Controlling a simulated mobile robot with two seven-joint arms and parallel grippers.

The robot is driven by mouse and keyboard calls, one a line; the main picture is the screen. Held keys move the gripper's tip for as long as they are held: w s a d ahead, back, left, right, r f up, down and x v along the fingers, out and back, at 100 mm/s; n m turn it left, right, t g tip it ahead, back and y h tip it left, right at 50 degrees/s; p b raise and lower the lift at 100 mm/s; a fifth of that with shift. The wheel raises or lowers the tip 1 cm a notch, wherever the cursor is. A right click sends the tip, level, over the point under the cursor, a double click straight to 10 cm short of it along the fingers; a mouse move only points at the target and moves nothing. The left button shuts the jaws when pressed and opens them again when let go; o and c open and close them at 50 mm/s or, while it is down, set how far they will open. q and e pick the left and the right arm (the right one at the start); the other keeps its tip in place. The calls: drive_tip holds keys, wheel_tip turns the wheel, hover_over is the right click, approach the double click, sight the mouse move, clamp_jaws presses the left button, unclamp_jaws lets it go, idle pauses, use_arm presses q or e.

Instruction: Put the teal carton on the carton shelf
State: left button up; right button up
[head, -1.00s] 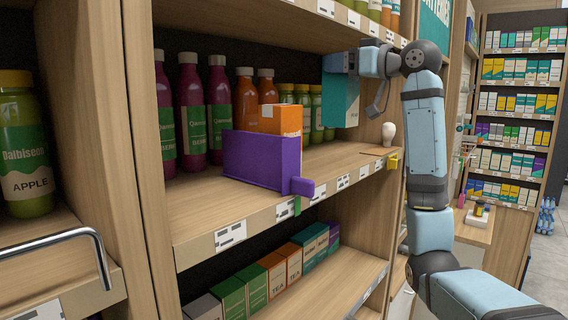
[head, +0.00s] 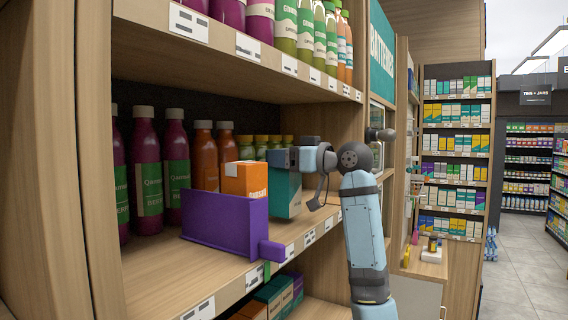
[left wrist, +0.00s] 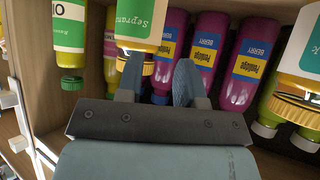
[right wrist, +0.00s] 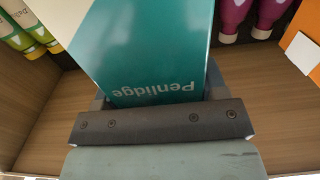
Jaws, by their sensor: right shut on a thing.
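The teal carton (head: 287,194) is in my right gripper (head: 300,158), which is shut on its top part. The carton hangs upright over the middle shelf (head: 170,270), just right of an orange carton (head: 246,178). I cannot tell whether its base touches the shelf. In the right wrist view the teal carton (right wrist: 150,50) fills the space beyond the fingers, with its lettering upside down. My left gripper (left wrist: 160,85) shows only in the left wrist view; its fingers stand apart with nothing held, facing shelved bottles.
A purple divider (head: 225,225) stands in front of the orange carton, near the shelf's front edge. Dark red bottles (head: 147,180) and orange ones stand behind. The wooden side panel (head: 340,125) closes the bay at right. More bottles stand on the shelf above; cartons fill the one below.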

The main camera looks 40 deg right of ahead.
use_arm(q)
drive_tip(key=shift+w, duration=0.4)
use_arm(e)
drive_tip(key=shift+f, duration=0.8)
drive_tip(key=o, duration=0.9)
drive_tip(key=shift+f, duration=0.15)
drive_tip(key=o, duration=0.5)
drive_tip(key=shift+c, duration=0.2)
use_arm(q)
drive_tip(key=shift+s+r, duration=0.15)
drive_tip(key=shift+r, duration=0.1)
use_arm(e)
drive_tip(key=shift+r, duration=0.2)
use_arm(q)
drive_tip(key=shift+s, duration=0.1)
